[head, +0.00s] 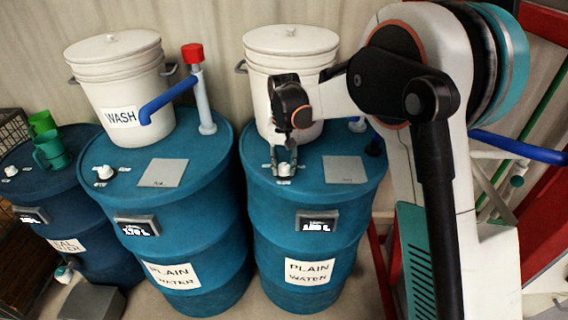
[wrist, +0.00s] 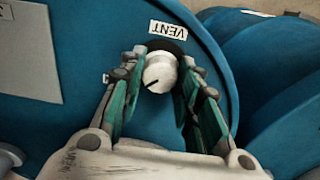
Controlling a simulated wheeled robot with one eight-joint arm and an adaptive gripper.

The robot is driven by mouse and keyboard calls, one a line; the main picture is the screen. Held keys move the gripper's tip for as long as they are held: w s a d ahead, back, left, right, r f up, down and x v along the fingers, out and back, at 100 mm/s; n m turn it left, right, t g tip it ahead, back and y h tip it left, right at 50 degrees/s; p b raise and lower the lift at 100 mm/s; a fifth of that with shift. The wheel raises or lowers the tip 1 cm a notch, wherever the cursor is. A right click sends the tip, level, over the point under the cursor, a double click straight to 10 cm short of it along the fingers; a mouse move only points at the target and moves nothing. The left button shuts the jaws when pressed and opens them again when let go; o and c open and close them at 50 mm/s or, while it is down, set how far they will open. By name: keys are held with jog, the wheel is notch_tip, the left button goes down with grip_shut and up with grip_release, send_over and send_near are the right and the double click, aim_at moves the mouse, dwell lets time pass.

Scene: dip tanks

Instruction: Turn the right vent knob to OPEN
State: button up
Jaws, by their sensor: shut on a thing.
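The right vent knob (head: 284,169) is a small white knob on top of the right blue drum (head: 300,215). In the wrist view the knob (wrist: 159,76) has a dark pointer mark toward its lower left. My gripper (head: 284,163) reaches down over it, and in the wrist view its teal-padded fingers (wrist: 163,62) are shut on the knob, one on each side. A VENT label (wrist: 168,30) lies just beyond the knob. A second small label at the left finger is mostly hidden, so its word is unreadable.
A lidded white bucket (head: 290,75) stands behind the knob on the same drum. A grey plate (head: 344,169) and a display box (head: 317,221) are near. The middle drum (head: 185,235) has its own white knob (head: 104,172) and a WASH bucket (head: 118,85).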

aim_at(284, 165)
jog(key=o, duration=1.1)
jog(key=shift+c, duration=0.2)
notch_tip(284, 165, up, 12)
